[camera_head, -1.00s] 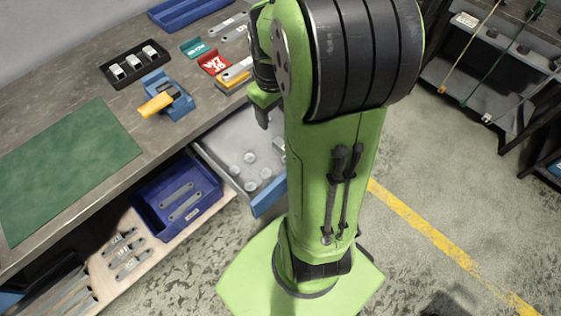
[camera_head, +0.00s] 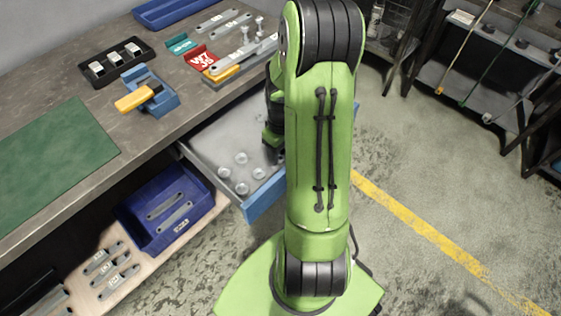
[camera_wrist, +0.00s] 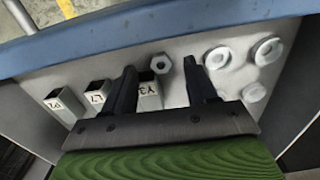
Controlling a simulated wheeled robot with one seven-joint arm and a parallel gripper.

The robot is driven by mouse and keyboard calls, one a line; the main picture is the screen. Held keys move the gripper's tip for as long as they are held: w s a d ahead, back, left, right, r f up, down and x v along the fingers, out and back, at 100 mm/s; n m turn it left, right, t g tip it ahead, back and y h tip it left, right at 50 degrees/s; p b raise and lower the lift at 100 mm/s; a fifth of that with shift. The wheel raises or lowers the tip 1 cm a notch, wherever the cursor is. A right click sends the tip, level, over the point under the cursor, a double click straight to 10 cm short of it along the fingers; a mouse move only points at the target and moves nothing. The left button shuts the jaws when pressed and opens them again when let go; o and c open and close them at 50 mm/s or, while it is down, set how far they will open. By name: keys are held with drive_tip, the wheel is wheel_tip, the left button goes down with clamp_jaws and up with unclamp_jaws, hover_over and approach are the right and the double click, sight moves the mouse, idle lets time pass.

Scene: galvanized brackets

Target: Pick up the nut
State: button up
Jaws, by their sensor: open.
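A small grey hex nut (camera_wrist: 161,64) with a dark hole shows in the wrist view, inside the open drawer (camera_head: 264,197). My gripper (camera_wrist: 159,67) is open, with one dark finger left of the nut and one right of it in the picture. Whether the fingers are level with the nut or still above it, I cannot tell. In the head view my gripper (camera_head: 273,143) is low over the drawer, partly behind my arm. The nut is hidden there.
Several round metal pieces (camera_wrist: 268,50) lie right of the nut. Lettered square tubes (camera_wrist: 100,92) stand left of it, one close to the left finger. The drawer's blue front (camera_wrist: 160,27) is a nearby edge. The workbench (camera_head: 150,135) stands above the drawer.

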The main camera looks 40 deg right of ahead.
wheel_tip(320, 180, down, 3)
drive_tip(key=shift+r, duration=0.2)
drive_tip(key=shift+c, duration=0.3)
clamp_jaws()
drive_tip(key=shift+r, duration=0.1)
